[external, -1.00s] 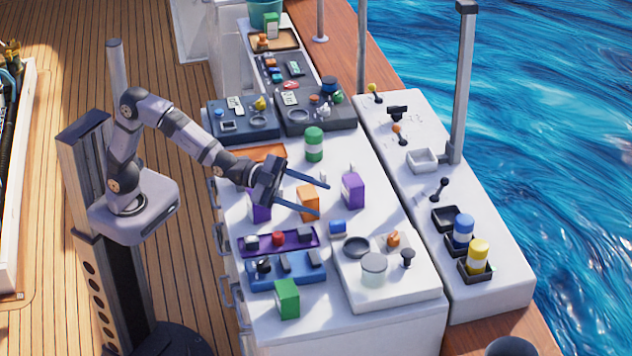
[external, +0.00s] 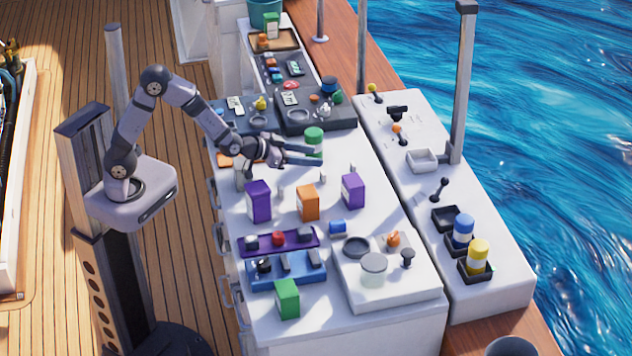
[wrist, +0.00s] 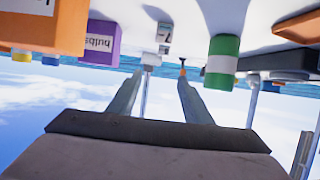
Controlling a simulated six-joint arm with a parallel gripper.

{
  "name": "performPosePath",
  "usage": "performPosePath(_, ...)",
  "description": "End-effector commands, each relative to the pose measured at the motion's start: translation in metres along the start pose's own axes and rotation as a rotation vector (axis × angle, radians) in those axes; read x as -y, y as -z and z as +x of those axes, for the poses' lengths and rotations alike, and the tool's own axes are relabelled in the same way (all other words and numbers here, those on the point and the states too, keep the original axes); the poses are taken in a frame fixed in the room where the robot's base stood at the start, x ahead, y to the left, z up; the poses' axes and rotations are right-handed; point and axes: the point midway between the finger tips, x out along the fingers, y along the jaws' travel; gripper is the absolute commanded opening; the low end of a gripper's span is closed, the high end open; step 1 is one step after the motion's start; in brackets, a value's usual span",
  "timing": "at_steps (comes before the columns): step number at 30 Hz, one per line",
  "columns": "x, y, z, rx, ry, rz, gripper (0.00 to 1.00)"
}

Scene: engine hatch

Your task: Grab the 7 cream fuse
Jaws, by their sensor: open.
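The wrist view is upside down. A small pale piece marked 7 (wrist: 164,32), which looks like the cream fuse, stands between a purple box and a green can, beyond my fingertips. In the external view, small pale pieces stand on the white counter; the one behind the right purple box (external: 353,169) may be it, but I cannot read its mark. My gripper (external: 321,155) is open and empty, reaching over the counter in front of the green can. Its two fingers (wrist: 160,80) show apart in the wrist view.
The green can (external: 314,136) is close to my fingers and partly hidden by them. The right purple box (external: 353,190), an orange box (external: 308,202) and another purple box (external: 259,201) stand nearer the camera. Dark trays (external: 315,116) lie behind. A raised white ledge (external: 425,205) borders the right.

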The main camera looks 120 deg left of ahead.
Motion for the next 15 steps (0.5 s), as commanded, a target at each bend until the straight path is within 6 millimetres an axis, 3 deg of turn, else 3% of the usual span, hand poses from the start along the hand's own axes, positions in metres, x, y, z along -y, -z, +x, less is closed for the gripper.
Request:
performPosePath(8,-0.001,-0.036,0.014,0.003,-0.002,0.002,0.45)
performPosePath(15,-0.001,-0.046,0.019,-0.001,-0.003,0.002,0.45)
